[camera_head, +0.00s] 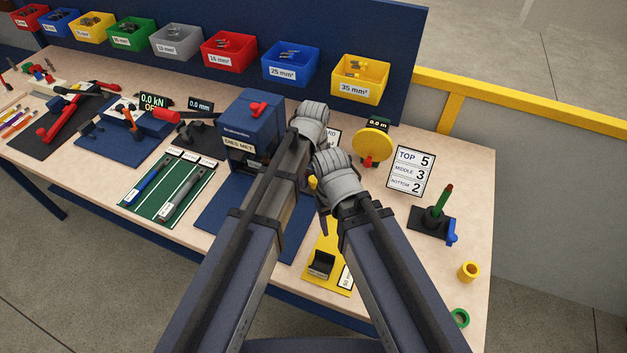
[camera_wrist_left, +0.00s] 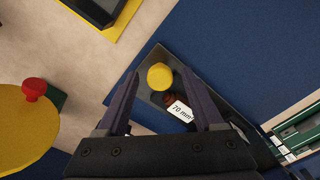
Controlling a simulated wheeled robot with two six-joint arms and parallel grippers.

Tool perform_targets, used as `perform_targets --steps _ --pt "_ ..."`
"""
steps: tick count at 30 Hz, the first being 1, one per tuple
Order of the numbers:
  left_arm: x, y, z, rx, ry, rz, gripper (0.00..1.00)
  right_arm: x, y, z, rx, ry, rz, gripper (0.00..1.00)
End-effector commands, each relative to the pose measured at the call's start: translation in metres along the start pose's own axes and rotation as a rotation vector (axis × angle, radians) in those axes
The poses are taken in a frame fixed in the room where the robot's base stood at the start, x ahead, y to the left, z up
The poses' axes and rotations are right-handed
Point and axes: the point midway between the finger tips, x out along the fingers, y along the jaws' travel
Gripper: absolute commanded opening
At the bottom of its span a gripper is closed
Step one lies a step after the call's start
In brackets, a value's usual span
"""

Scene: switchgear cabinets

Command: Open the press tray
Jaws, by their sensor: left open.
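The press is a blue box (camera_head: 250,128) with a red knob on top and a display reading "DIES MET"; my arms partly cover its right side. In the left wrist view a round yellow knob (camera_wrist_left: 160,76) sits on a dark tray-like plate (camera_wrist_left: 150,94) with a "70 mm²" label. My left gripper (camera_wrist_left: 162,78) is open, its fingers on either side of the knob in that view; contact cannot be told.
A yellow disc (camera_head: 372,143) with a red knob stands right of the press. A yellow mat (camera_head: 342,244) with a dark block lies nearer me. A green mat (camera_head: 145,203) with two tools lies left. A number card (camera_head: 410,171) stands right. Bins line the back.

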Motion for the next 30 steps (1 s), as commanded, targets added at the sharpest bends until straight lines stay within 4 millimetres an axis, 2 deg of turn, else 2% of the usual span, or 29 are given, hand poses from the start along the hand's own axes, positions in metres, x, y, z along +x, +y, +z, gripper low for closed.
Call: perform_targets --steps 5,23,30 --pt "-0.0008 0.0 0.0 0.0 0.0 0.0 0.69 -0.0008 0.0001 0.0001 0.0 0.0 0.0 0.62" --pt "-0.0008 0.0 0.0001 0.0 0.0 0.0 0.02 -0.0008 0.0001 0.0001 0.0 0.0 0.0 0.62" --pt "-0.0007 0.0 0.0 0.0 0.0 0.0 0.0 -0.0007 0.0001 0.0 0.0 0.0 0.0 0.62"
